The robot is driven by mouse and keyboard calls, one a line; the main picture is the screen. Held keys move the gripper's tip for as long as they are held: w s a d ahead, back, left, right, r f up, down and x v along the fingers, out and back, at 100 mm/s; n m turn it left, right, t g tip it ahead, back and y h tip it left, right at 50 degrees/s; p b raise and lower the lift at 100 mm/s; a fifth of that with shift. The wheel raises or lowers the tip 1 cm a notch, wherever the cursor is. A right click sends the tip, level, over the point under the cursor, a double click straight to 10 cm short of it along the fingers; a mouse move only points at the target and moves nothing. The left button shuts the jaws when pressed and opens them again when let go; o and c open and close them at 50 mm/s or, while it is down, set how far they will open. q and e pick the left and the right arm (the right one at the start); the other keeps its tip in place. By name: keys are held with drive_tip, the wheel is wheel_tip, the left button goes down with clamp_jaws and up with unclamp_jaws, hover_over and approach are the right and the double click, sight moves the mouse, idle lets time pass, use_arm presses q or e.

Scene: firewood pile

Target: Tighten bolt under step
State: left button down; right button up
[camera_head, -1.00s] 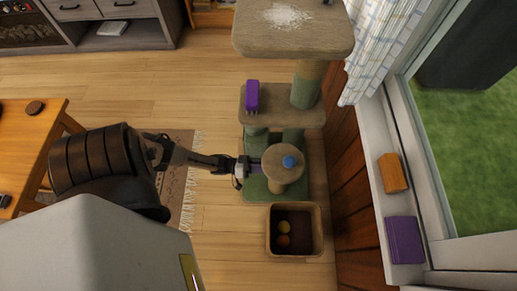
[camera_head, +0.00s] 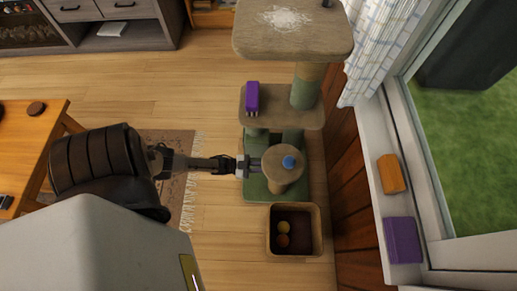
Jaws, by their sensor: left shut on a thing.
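The cat tree has a small round step (camera_head: 283,166) low down, with a blue ball-like item (camera_head: 289,162) on top. My left gripper (camera_head: 253,167) reaches in from the left, with its fingers at the step's left edge. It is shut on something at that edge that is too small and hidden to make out. No bolt can be seen, as the underside of the step is hidden from above. My right gripper is not in view.
A middle shelf (camera_head: 292,113) with a purple brush-like item (camera_head: 253,96) and a wide top platform (camera_head: 293,38) stand behind the step. A box with balls (camera_head: 268,231) is in front. The wood-panelled wall (camera_head: 350,187) is close on the right. Open floor (camera_head: 221,219) lies left.

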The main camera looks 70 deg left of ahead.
use_arm(q)
drive_tip(key=shift+m, duration=0.3)
idle(0.4)
drive_tip(key=c, duration=1.4)
unclamp_jaws()
drive_tip(key=p+v, duration=0.1)
drive_tip(key=v, duration=1.2)
drive_tip(key=shift+s+a+p, duration=0.15)
drive_tip(key=shift+s+p, duration=0.2)
